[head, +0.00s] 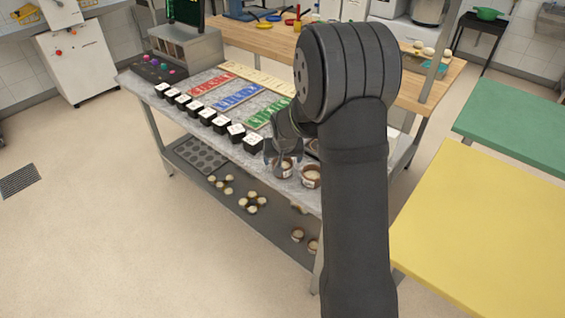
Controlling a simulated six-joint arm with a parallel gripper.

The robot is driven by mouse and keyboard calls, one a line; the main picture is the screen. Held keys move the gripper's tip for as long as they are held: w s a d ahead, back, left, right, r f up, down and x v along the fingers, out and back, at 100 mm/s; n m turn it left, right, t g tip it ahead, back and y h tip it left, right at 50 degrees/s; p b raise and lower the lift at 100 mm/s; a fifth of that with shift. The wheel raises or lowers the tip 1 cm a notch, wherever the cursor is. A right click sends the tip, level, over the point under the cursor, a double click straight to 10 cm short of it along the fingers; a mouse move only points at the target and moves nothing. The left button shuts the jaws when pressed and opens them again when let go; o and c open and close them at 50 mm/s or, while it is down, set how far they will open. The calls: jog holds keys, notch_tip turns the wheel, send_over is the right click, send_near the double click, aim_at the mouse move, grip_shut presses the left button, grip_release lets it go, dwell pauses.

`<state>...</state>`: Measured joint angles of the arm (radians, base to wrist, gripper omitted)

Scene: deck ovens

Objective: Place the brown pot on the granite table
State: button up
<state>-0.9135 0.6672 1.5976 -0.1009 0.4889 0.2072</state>
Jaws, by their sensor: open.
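The granite table (203,103) is a long grey speckled top on metal legs. Near its front right end stand small containers with brownish contents, and I cannot tell for sure which is the brown pot. One small pot (283,170) is directly at my gripper (283,156). My gripper is open, with its fingers seemingly around or just above this pot's rim; contact is unclear. A second pot (311,177) stands just to its right. Part of another round container (313,147) shows behind, mostly hidden by my arm.
Black cubes with white tops (207,117) line the table's front edge. Red (212,83), blue (237,96) and green mats lie behind them. A lower shelf (225,205) holds pale round items. Yellow (485,225) and green (520,125) tables stand at right.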

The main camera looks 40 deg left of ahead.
aim_at(283, 162)
jog(key=v, duration=0.8)
jog(key=shift+r, duration=0.35)
jog(key=shift+f, duration=0.1)
jog(key=x, duration=1.2)
jog(key=shift+s+d+f, duration=0.1)
jog(key=shift+r, duration=0.25)
